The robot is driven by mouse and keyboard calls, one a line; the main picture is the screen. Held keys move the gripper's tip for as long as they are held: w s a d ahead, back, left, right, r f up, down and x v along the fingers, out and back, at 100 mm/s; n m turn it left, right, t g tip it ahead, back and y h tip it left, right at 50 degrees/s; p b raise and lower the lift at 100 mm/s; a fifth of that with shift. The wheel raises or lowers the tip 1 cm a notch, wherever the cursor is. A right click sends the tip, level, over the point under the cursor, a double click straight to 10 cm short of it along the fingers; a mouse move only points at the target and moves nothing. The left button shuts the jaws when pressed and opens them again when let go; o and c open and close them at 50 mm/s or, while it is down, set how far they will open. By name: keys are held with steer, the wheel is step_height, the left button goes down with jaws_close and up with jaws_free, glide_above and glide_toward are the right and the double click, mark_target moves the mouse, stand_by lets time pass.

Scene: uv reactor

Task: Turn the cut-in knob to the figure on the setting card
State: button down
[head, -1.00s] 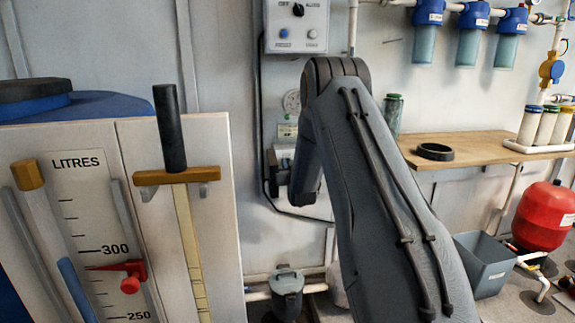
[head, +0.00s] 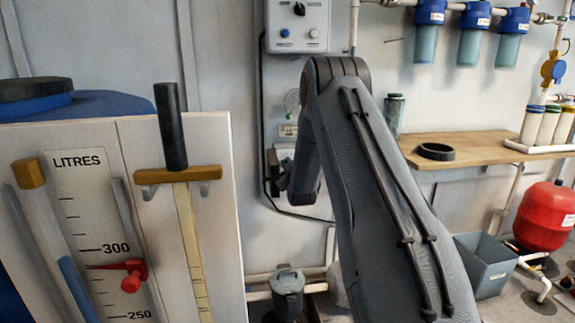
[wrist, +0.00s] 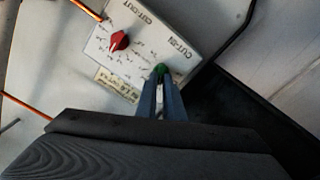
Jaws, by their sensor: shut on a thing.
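In the wrist view a pale panel (wrist: 137,32) carries CUT-IN and CUT-OUT lettering, seen upside down. The green cut-in knob (wrist: 161,68) sits between the tips of my gripper (wrist: 161,76), which is shut on it. The fingers hide most of the knob, and its pointer cannot be made out. The red cut-out knob (wrist: 119,41) is apart from the fingers. A small cream card (wrist: 116,86) is on the panel's edge; its figure is too blurred to read. In the head view my arm hides most of the panel and the knobs.
A control box (head: 297,25) is on the wall above. On the left stands a board (head: 215,240) with a LITRES scale and a red pointer (head: 131,275). A wooden shelf (head: 480,147) with a black ring (head: 435,151) is on the right. A dark cable runs beside the panel.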

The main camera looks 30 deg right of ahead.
stand_by(0.3)
steer(key=c, duration=1.9)
jaws_free()
steer(key=shift+o, duration=0.2)
steer(key=p+v, duration=0.1)
steer(key=v, duration=0.6)
steer(key=shift+s, duration=0.4)
steer(key=shift+a, duration=0.25)
